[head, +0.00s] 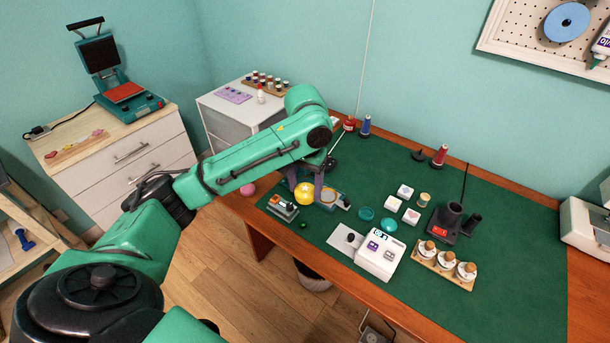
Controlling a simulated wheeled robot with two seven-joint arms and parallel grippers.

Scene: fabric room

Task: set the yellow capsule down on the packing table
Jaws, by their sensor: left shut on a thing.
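The yellow capsule (304,193) is a round, shiny ball near the left end of the green-topped table (450,290). My left gripper (305,188) reaches down from above and is shut on the capsule, with a finger visible on each side. I cannot tell whether the capsule touches the tabletop or hangs just above it. My right gripper is not in view.
A small metal device (283,208), teal round pieces (367,214) and a white machine (379,257) stand close by. A pink ball (248,189) is to the left. The table's front right is bare.

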